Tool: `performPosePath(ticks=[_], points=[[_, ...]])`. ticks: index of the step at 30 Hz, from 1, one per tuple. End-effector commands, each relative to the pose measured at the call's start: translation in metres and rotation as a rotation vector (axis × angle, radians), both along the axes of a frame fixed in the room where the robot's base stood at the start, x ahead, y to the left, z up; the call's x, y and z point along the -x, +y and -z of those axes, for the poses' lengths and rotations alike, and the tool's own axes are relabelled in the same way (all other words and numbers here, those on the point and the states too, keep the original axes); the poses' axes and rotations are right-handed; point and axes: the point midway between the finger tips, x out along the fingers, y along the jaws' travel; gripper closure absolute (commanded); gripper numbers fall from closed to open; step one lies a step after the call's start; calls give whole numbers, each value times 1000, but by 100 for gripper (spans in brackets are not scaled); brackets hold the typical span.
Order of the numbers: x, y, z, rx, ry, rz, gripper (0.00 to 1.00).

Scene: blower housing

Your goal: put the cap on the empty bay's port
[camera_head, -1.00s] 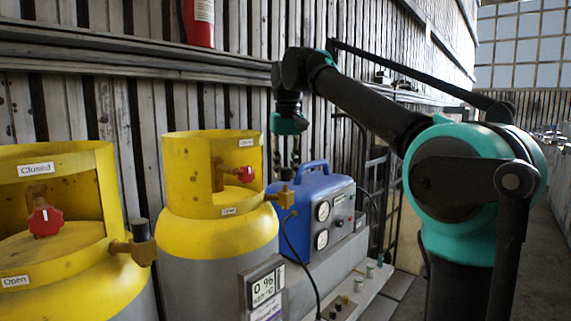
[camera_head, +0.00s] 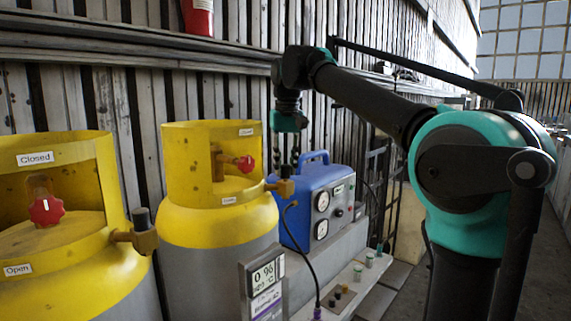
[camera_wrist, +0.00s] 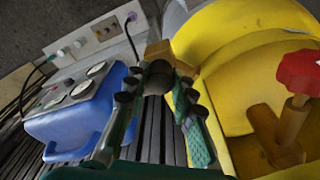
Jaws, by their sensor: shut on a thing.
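My gripper (camera_wrist: 158,92) is shut on a dark, round cap (camera_wrist: 157,74) in the wrist view. Beyond the cap is a brass port block (camera_wrist: 160,49) beside the yellow cylinder collar. In the head view my gripper (camera_head: 289,152) points down at the right of the middle cylinder (camera_head: 205,215), above its brass port (camera_head: 281,188). A small dark piece (camera_head: 287,171) shows at the top of that port. I cannot tell whether the held cap touches the port. The left cylinder's brass port (camera_head: 143,241) has a dark upright piece (camera_head: 141,216) on top.
A blue machine with gauges (camera_head: 312,205) stands close right of the middle cylinder. A cable with a purple plug (camera_head: 318,312) hangs near a ledge with small knobs. Red valve handles (camera_head: 46,210) sit in the collars.

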Motion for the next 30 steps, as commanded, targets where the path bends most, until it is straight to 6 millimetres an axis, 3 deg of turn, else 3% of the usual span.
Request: performPosePath(ticks=[12, 13, 18, 30], points=[[0, 0, 9, 0, 0, 0, 95], [0, 0, 9, 0, 0, 0, 74], [0, 0, 9, 0, 0, 0, 53], [0, 0, 5, 0, 0, 0, 51]])
